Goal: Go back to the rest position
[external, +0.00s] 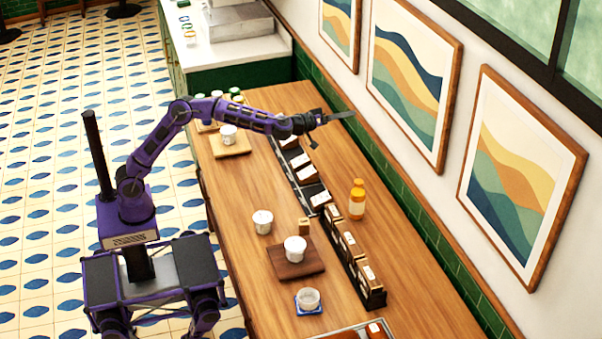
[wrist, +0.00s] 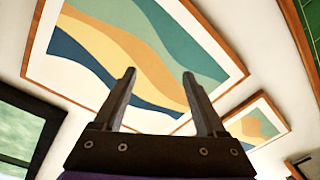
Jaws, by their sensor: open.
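My gripper (external: 335,118) is at the end of my purple arm, raised above the wooden counter (external: 233,204) and reaching toward the wall. In the wrist view my gripper (wrist: 158,100) has its two dark fingers spread apart with nothing between them. Beyond the fingers a framed wave picture (wrist: 135,50) fills much of that view.
White cups stand on a dark board (external: 284,270), a light board (external: 232,150) and the counter. Framed pictures (external: 408,80) hang on the wall at right.

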